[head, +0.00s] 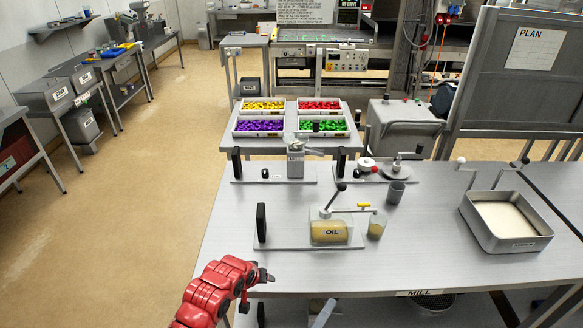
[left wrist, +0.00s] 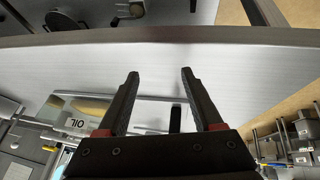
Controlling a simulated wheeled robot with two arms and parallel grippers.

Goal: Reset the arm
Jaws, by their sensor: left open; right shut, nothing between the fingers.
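My left gripper (left wrist: 159,73) is open and empty in the left wrist view. Its two dark fingers stand apart before the table's bare surface (left wrist: 240,82) and edge.
The oil unit (head: 330,230) stands on the table, with a cup (head: 377,226) beside it. A black upright (head: 261,222) is at its left. A metal tray (head: 507,236) is at the right. Colored bins (head: 290,117) stand behind. The floor at left is clear.

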